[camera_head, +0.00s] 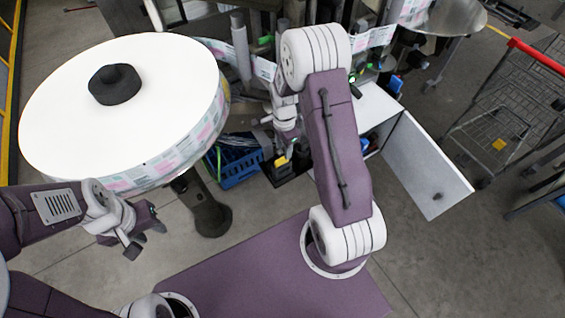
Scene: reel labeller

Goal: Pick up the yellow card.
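A small yellow piece (281,161), which looks like the yellow card, shows at the dark box beside the blue crate, in the middle of the head view. My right gripper (279,147) points down right above it, partly hidden by my own wrist. I cannot tell whether its fingers touch the yellow piece or are apart from it. My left gripper (146,236) is at the lower left, below the large reel, with its fingers spread and nothing between them. It is far from the yellow piece.
A large white reel (160,85) of labels fills the upper left. A blue crate (235,170) stands on the floor beside the dark box. An open white door (425,170) juts out at right. A wire cart (515,110) with a yellow tag (498,144) stands farther right.

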